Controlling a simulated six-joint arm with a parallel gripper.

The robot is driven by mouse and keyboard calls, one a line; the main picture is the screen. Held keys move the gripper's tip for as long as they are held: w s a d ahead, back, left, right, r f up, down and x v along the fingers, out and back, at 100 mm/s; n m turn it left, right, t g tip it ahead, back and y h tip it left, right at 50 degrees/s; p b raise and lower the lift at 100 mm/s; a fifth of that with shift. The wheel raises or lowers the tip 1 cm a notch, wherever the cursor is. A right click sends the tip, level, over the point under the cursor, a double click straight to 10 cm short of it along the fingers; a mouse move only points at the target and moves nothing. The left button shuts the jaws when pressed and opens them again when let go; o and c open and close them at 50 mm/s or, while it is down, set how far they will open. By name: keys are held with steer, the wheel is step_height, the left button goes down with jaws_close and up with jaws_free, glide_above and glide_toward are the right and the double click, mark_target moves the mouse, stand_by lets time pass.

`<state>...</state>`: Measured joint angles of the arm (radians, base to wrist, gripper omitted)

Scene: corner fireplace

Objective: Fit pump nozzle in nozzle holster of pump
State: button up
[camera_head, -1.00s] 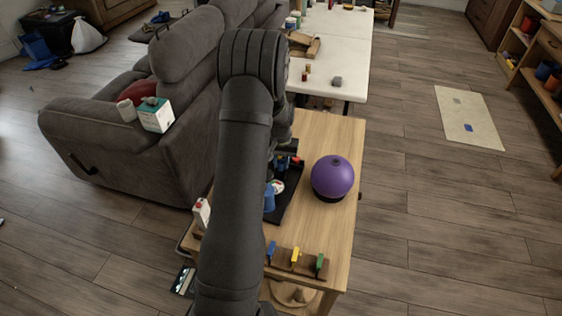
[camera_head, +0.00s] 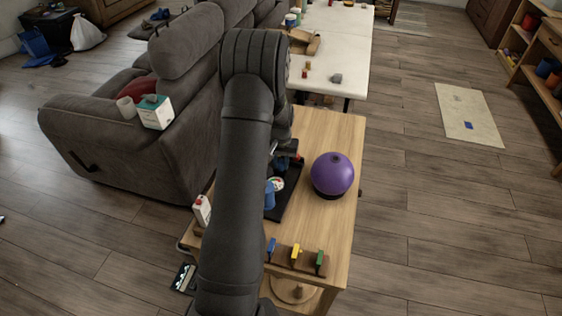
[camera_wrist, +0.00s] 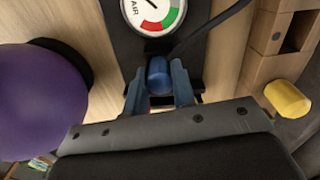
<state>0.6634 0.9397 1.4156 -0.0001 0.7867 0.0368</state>
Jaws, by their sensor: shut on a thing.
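My gripper (camera_wrist: 158,88) is shut on a blue, rounded piece that appears to be the pump nozzle (camera_wrist: 158,73). It is above the black pump base (camera_wrist: 122,38). The pump's round gauge (camera_wrist: 153,10), with red and green bands, lies just beyond the fingertips in the wrist view. A dark hose (camera_wrist: 205,30) runs off to the upper right there. In the head view, my gripper (camera_head: 284,165) is partly hidden by my arm, beside the gauge (camera_head: 276,184) and a blue pump part (camera_head: 269,199). I cannot make out the holster or whether the nozzle touches it.
A purple ball (camera_head: 332,174) stands right of the pump on the wooden table (camera_head: 338,225). A rack (camera_head: 310,263) with blue, yellow and green pieces is at the near edge. A white bottle (camera_head: 202,209) stands left. The sofa (camera_head: 135,120) is close on the left.

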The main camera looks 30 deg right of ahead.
steer(key=shift+f, duration=0.15)
steer(key=o, duration=1)
steer(key=shift+o, duration=0.2)
step_height(320, 180, up, 18)
steer(key=shift+f, duration=0.25)
step_height(320, 180, down, 18)
steer(key=shift+r, duration=0.35)
